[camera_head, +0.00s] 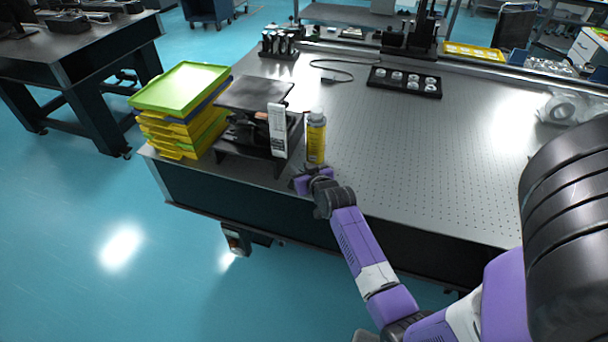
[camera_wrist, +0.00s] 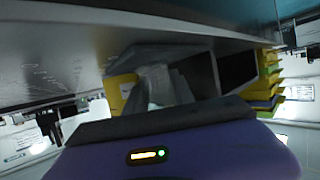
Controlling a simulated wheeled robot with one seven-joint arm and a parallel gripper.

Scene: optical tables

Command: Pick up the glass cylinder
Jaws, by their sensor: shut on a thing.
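My gripper (camera_head: 312,181) is at the near edge of the optical table, just in front of a yellow bottle (camera_head: 316,140). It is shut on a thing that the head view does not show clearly. In the wrist view a pale, see-through shape (camera_wrist: 158,84) rises just beyond the dark edge of my gripper. It looks like the glass cylinder, but it is blurred and its lower part is hidden. The yellow bottle also shows in the wrist view (camera_wrist: 120,91), beside the pale shape.
A white box (camera_head: 278,130) stands by a small dark shelf (camera_head: 254,95) left of the bottle. Stacked green and yellow trays (camera_head: 180,88) are further left. A dark holder (camera_head: 404,82) with several round pieces lies at the back. The table's right middle (camera_head: 430,150) is clear.

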